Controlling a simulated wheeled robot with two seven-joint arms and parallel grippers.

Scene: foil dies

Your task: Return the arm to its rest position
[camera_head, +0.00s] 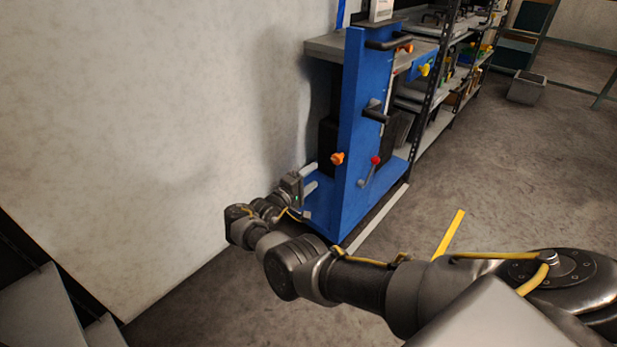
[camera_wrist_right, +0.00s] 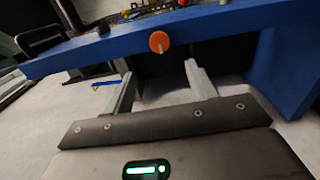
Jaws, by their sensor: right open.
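My right arm reaches from the lower right across the head view to the blue machine frame. My right gripper (camera_head: 312,178) is at the left side of this blue frame (camera_head: 362,110), low down near the wall. Its two fingers are apart with nothing between them. In the right wrist view the open fingers of the right gripper (camera_wrist_right: 160,75) point toward a blue bar (camera_wrist_right: 215,30) with an orange knob (camera_wrist_right: 159,41) on it. I cannot tell whether the fingers touch the frame. My left gripper is not in view.
The blue frame carries black handles, an orange knob (camera_head: 337,158) and a red-knobbed lever (camera_head: 375,161). A pale wall (camera_head: 150,110) stands close on the left. Shelving (camera_head: 440,90) runs behind to the right. The floor (camera_head: 520,170) on the right is open, with a grey bin (camera_head: 526,88) farther back.

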